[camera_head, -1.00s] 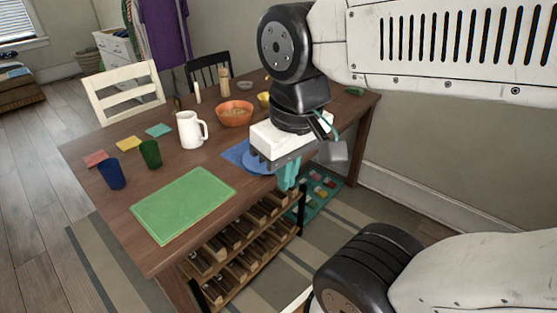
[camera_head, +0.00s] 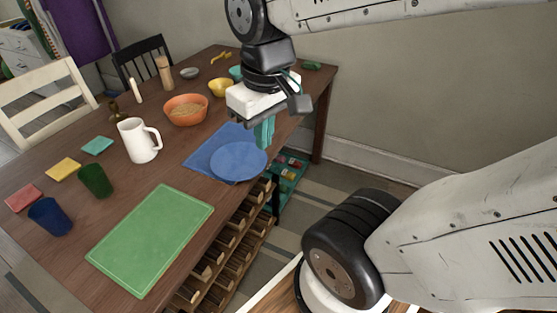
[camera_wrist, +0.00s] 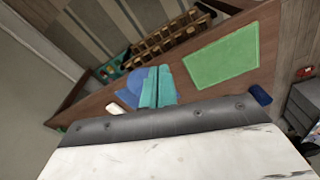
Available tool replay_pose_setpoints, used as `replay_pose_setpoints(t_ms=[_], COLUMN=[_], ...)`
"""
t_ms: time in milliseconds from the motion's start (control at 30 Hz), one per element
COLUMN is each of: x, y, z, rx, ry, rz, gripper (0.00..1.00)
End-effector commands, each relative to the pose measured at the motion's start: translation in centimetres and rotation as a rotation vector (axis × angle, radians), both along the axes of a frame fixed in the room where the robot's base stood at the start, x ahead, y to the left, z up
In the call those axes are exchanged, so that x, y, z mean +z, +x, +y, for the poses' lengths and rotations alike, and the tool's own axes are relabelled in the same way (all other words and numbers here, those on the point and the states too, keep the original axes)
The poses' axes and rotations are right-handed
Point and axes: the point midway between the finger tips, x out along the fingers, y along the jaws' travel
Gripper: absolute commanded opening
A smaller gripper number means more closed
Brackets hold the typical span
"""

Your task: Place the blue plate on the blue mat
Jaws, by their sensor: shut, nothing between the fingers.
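The blue plate (camera_head: 239,161) lies at the table's near edge, on the front part of the blue mat (camera_head: 212,145), and overlaps it only partly; its near side reaches past the mat. My gripper (camera_head: 264,133) is shut and empty, its teal fingers pointing down above the plate's far right side, apart from it. In the wrist view the gripper fingers (camera_wrist: 158,88) cover part of the plate and mat; the plate (camera_wrist: 131,89) shows beside them.
A green cutting board (camera_head: 150,238) lies left of the plate. A white pitcher (camera_head: 138,141), an orange bowl (camera_head: 186,110), a yellow bowl (camera_head: 221,87), a green cup (camera_head: 96,181) and a blue cup (camera_head: 50,217) stand on the table. A wooden rack (camera_head: 226,248) is below the edge.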

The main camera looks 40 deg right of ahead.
Motion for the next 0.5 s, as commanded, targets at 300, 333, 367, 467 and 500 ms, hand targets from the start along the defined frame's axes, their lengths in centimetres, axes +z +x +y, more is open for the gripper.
replay_pose_setpoints(t_ms=[300, 333, 367, 467, 500], x=[-8.2, -9.2, -10.2, -13.5, -14.7], y=[9.3, 9.9, 10.4, 11.8, 12.1], z=[-8.0, -8.9, -9.8, -12.5, -13.5], rx=[0.090, 0.100, 0.109, 0.137, 0.149], ry=[-0.007, -0.006, -0.006, -0.004, -0.003], rz=[0.066, 0.069, 0.073, 0.085, 0.089], gripper=[0.00, 0.00, 0.00, 0.00, 0.00])
